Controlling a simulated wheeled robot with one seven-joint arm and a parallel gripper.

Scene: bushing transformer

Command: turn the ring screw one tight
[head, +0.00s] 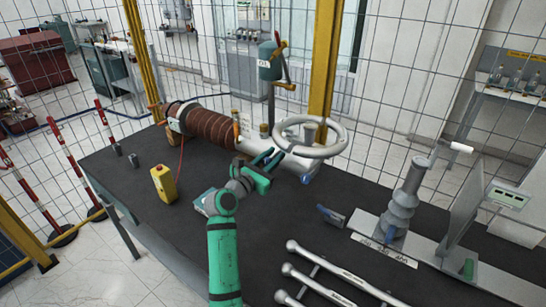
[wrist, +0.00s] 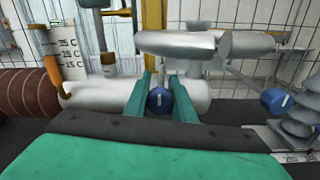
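In the wrist view, a round blue screw head (wrist: 160,101) with a white mark sits between the two green fingers of my gripper (wrist: 160,84). The fingers are apart, one on each side of it; I cannot tell whether they touch it. In the head view, my gripper (head: 269,160) is at the near side of the grey pipe body, just below a large grey ring (head: 336,145). The screw there is hard to make out behind the fingers. A second blue knob (wrist: 277,102) shows at the right in the wrist view.
A brown ribbed bushing (head: 210,130) lies left of my gripper on the dark table (head: 130,182). A yellow box (head: 163,183) stands at the left. A grey ribbed insulator (head: 397,205) stands at the right, and long wrenches (head: 320,285) lie at the front. Wire fencing surrounds the table.

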